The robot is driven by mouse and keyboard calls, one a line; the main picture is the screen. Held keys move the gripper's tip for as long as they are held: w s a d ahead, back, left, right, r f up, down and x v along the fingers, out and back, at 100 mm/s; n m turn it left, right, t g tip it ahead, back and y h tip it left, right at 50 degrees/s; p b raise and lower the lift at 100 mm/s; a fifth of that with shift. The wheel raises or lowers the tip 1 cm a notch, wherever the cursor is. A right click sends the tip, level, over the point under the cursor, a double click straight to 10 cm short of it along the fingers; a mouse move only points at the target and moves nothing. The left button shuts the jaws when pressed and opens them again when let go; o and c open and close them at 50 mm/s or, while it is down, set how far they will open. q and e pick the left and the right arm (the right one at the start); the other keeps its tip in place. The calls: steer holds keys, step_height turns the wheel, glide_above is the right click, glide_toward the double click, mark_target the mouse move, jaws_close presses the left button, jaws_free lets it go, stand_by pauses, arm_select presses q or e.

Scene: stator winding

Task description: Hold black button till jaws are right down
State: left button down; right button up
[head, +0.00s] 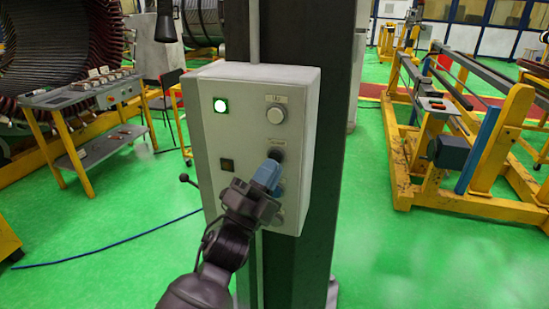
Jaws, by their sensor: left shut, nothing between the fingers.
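A light grey control box (240,97) is fixed to a dark column. Lower round controls are partly hidden behind the gripper. The jaws cannot be made out. My right gripper is not in view.
The dark column (338,120) stands behind the box. A grey console (85,92) on yellow legs is at left, near a large stator (60,40). A yellow frame (485,150) is at right. A blue cable (110,243) crosses the green floor. The floor at lower right is clear.

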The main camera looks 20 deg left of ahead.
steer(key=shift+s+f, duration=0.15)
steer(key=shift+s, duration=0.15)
arm_select(q)
steer(key=shift+w, duration=0.15)
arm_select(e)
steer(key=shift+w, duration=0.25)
arm_select(q)
steer(key=shift+w, duration=0.3)
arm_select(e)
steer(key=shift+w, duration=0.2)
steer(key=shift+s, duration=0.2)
arm_select(q)
steer(key=shift+w, duration=0.15)
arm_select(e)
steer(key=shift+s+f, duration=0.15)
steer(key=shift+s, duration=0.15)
